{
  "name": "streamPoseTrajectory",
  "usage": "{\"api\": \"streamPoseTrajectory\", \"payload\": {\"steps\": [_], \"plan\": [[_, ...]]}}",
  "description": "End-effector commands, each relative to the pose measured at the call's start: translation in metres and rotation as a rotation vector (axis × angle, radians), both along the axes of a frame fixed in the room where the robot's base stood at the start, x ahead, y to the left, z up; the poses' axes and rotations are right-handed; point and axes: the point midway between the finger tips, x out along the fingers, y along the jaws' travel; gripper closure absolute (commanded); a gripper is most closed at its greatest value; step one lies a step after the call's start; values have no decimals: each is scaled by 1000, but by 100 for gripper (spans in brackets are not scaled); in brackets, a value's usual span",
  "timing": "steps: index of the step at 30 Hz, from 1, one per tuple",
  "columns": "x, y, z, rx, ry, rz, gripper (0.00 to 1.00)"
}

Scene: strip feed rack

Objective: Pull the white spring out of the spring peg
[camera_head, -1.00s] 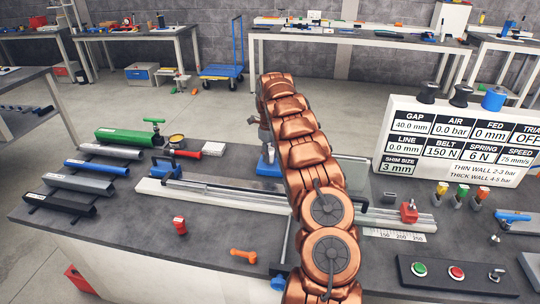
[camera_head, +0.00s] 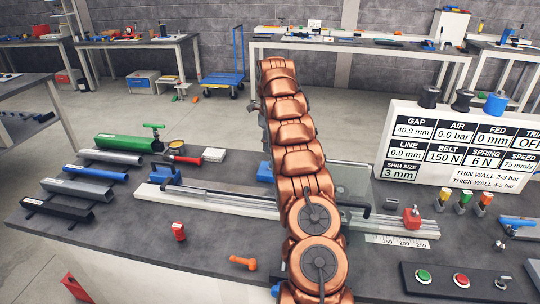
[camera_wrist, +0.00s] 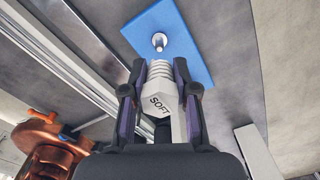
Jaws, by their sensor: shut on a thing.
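In the wrist view, my gripper (camera_wrist: 159,72) is shut on the white spring (camera_wrist: 160,95), with its dark fingers on either side. The spring has white coils at its far end and a body marked SOFT. Beyond the coil end, a short metal peg (camera_wrist: 159,42) stands on a blue plate (camera_wrist: 180,38). The peg's rounded end shows bare, and the spring appears clear of it. In the head view, my copper arm hides the spring and most of my gripper. Part of the blue base (camera_head: 265,172) shows at the arm's left edge.
A long rail (camera_head: 225,200) runs along the bench beside the arm. Dark, blue and green tubes (camera_head: 75,192) lie at the left. A sign board (camera_head: 450,150) and a button panel (camera_head: 460,280) stand at the right. An orange piece (camera_head: 242,262) lies near the front.

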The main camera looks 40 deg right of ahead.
Motion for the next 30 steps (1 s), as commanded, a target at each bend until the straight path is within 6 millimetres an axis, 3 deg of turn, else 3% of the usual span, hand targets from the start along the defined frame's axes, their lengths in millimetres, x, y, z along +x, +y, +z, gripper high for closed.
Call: {"api": "streamPoseTrajectory", "payload": {"steps": [6, 24, 30], "plan": [[1, 1, 21, 0, 0, 4, 100], [0, 1, 56, 2, 2, 2, 100], [-1, 1, 59, 2, 3, 0, 100]]}}
